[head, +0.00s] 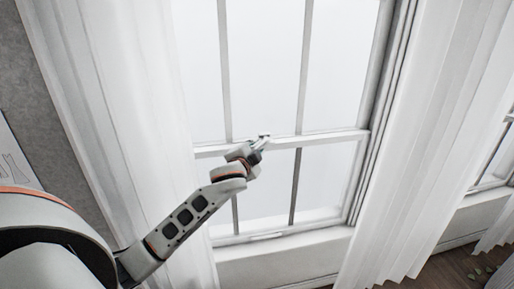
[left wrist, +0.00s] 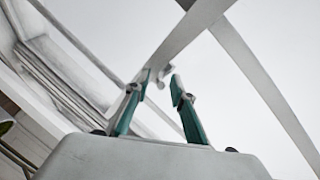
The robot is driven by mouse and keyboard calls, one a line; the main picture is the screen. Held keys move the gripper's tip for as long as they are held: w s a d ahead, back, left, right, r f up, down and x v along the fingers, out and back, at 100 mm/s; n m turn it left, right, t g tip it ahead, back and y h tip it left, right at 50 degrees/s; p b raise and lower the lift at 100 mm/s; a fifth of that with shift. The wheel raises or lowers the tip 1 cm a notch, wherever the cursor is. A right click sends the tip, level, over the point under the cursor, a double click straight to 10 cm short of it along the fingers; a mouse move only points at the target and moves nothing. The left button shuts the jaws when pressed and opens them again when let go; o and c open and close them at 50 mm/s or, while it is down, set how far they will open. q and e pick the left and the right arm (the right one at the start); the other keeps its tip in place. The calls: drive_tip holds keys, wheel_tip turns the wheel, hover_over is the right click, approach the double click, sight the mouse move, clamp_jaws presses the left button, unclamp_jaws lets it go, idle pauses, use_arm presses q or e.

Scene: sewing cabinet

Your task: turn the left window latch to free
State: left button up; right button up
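The left window latch is a small grey piece on the meeting rail of the window (head: 335,135). In the left wrist view the latch (left wrist: 164,73) shows just beyond and between my fingertips; I cannot tell if they touch it. My left gripper (head: 260,142) reaches up to the middle rail in the head view and covers most of the latch there. In the left wrist view its two teal fingers (left wrist: 160,82) stand apart with a gap between them. My right gripper is not in view.
White curtains hang on the left (head: 110,110) and right (head: 420,130) of the window. A sill (head: 285,250) runs below it. Part of another window shows at the far right, above a dark wooden floor (head: 465,265) with some green leaves.

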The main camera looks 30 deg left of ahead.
use_arm(q)
drive_tip(key=shift+w+a, duration=0.1)
drive_tip(key=shift+w, duration=0.2)
clamp_jaws()
drive_tip(key=shift+w+f, duration=0.1)
